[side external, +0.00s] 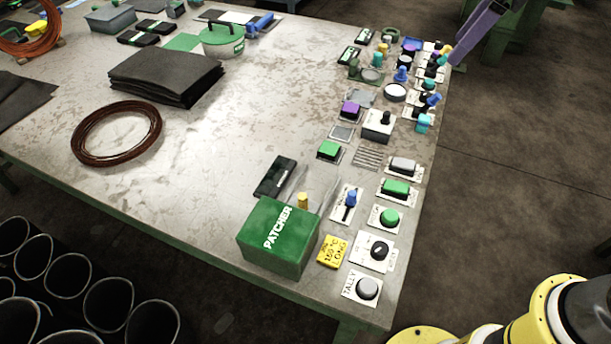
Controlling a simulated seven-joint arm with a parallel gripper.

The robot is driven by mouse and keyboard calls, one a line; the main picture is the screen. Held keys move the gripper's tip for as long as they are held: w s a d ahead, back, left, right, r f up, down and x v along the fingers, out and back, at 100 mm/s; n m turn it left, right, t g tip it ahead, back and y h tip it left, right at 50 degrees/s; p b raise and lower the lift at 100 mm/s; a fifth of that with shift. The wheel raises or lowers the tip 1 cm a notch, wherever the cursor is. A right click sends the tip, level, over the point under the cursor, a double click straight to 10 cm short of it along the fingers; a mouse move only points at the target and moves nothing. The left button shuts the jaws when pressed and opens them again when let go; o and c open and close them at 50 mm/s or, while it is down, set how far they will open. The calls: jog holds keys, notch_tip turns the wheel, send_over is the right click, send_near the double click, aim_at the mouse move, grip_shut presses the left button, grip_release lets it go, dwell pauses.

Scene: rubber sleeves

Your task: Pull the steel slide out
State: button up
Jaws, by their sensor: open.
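I cannot tell for certain which part is the steel slide. Possible grey metal parts near the table's right side are a small flat plate (342,133), another grey plate (360,97) partly covered by a purple-topped block, and a slatted grille (367,157).
A green PATCHER box (277,238) stands at the near corner of the worn table (200,160). Knobs and buttons, including a green button (390,216), crowd the right edge. Folded black sheets (166,76) and a brown coil (118,132) lie left. The table's middle is clear.

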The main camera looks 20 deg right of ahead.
jog(key=w+a+f+n+g, duration=0.1)
jog(key=w+a+f+n, duration=0.1)
jog(key=w+a+f, duration=0.3)
jog(key=n+g+h, duration=0.1)
jog(key=n+g, duration=0.2)
send_over(302, 196)
notch_tip(302, 196, down, 16)
notch_tip(302, 196, down, 13)
jog(key=shift+d+f, duration=0.1)
jog(key=shift+f, duration=0.1)
grip_shut()
jog(key=shift+r, duration=0.1)
